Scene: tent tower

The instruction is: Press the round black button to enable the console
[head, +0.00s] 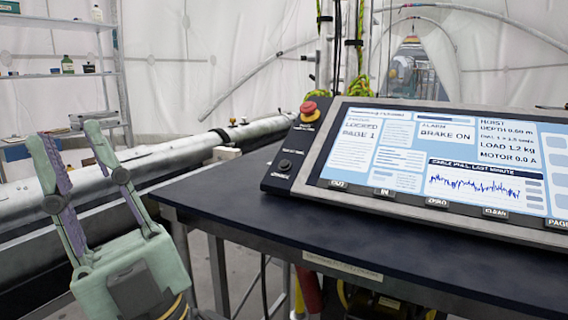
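The round black button (285,165) is on the dark side panel at the left of the console, below a red mushroom knob (308,108). The console screen (430,158) is lit and shows LOCKED, PAGE 1 and BRAKE ON. My gripper (72,165) is at the lower left, pointing up, with its two green and purple fingers spread apart and nothing between them. It is left of the table and well apart from the button. Nothing covers the button.
The console stands on a dark table (400,255) whose left corner is near my gripper. A large grey pipe (165,165) runs behind the gripper. Metal shelves (65,75) with small bottles stand at the back left. Yellow-green ropes hang behind the console.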

